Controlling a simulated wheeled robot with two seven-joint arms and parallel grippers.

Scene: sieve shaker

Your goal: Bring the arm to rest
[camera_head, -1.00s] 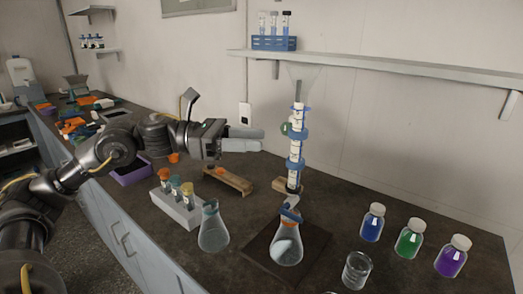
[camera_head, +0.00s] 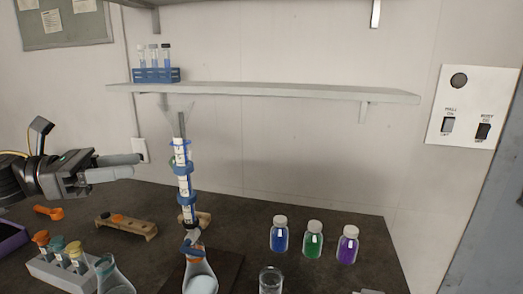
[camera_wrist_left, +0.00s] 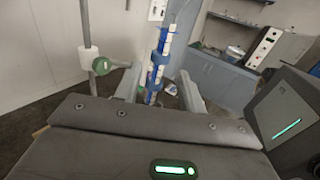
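My left gripper (camera_head: 137,165) is raised above the bench, to the left of a tall white-and-blue column (camera_head: 184,178). Its two fingers are apart with nothing between them, so it is open and empty. In the left wrist view the open fingers (camera_wrist_left: 161,78) point towards the column (camera_wrist_left: 158,65), which stands beyond them, and a gap shows between the fingertips and the column in the head view. My right gripper is not in view.
A flask (camera_head: 200,281) stands under the column. A tube rack (camera_head: 45,268), another flask (camera_head: 113,280) and a wooden holder (camera_head: 128,226) are below and near my left gripper. Blue (camera_head: 279,236), green (camera_head: 313,242) and purple (camera_head: 347,246) bottles stand right. A wall shelf (camera_head: 270,91) hangs above.

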